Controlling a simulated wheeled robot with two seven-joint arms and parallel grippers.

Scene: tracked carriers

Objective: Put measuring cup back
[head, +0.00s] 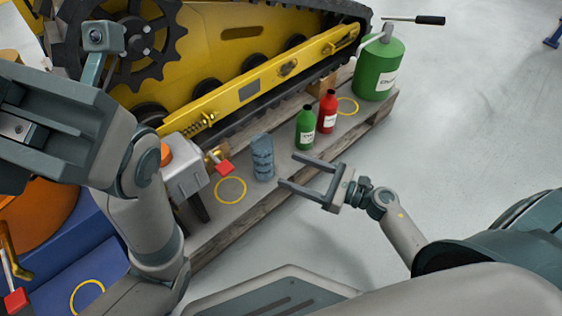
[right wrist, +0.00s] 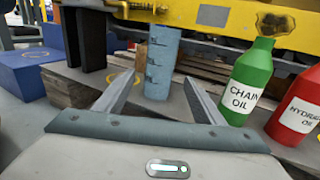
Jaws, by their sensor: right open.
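The measuring cup (head: 262,157), a blue-grey cylinder with dark marks, stands upright on the wooden pallet (head: 232,222), just right of a yellow ring (head: 230,190). My right gripper (head: 288,170) is open and empty, its fingers pointing at the cup from the right in the head view. In the right wrist view the cup (right wrist: 161,62) shows straight ahead, between and beyond the fingertips (right wrist: 158,80), apart from them. My left gripper (head: 40,125) is at the upper left, cut by the frame edge; its fingertips do not show clearly.
A green chain oil bottle (head: 306,128) and a red bottle (head: 327,110) stand right of the cup. A large green can (head: 379,66) stands by another ring (head: 347,106). A grey device with an orange cap (head: 182,170) is left. The yellow track frame (head: 250,88) rises behind. Open floor lies right.

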